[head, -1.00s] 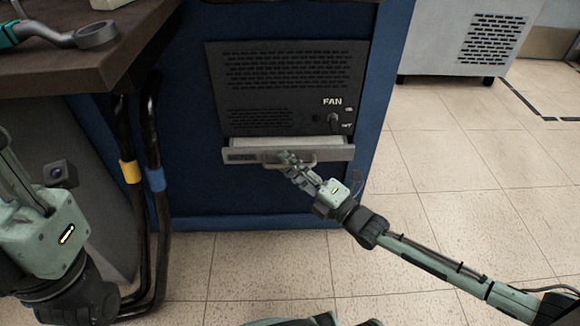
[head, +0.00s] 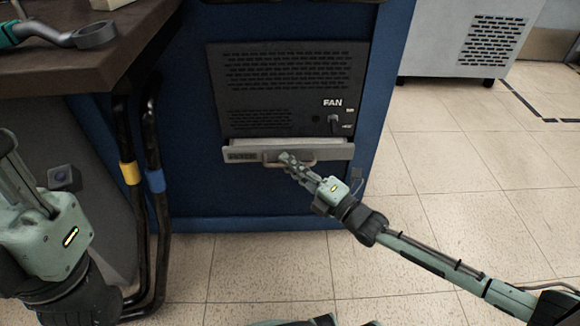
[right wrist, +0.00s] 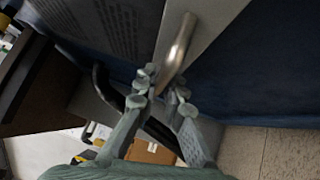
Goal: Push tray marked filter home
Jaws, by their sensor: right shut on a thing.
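The tray marked filter (head: 240,155) is a grey, wide drawer front low on the black panel, its label blurred. A pale strip of its top shows behind the front, so it sticks out a little. Its curved metal handle (head: 307,165) runs along the front and looms close in the right wrist view (right wrist: 177,50). My right gripper (head: 289,159) is shut on the handle, its fingertips on either side of one end in the right wrist view (right wrist: 160,92). My left gripper (head: 22,185) is at the left edge, away from the tray, its fingertips not clearly shown.
The black vented panel (head: 290,75) marked FAN, with a small knob (head: 335,122), sits above the tray in a blue cabinet (head: 385,90). A dark table (head: 110,70) and bent black pipes (head: 157,220) stand left. Tiled floor is open at right.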

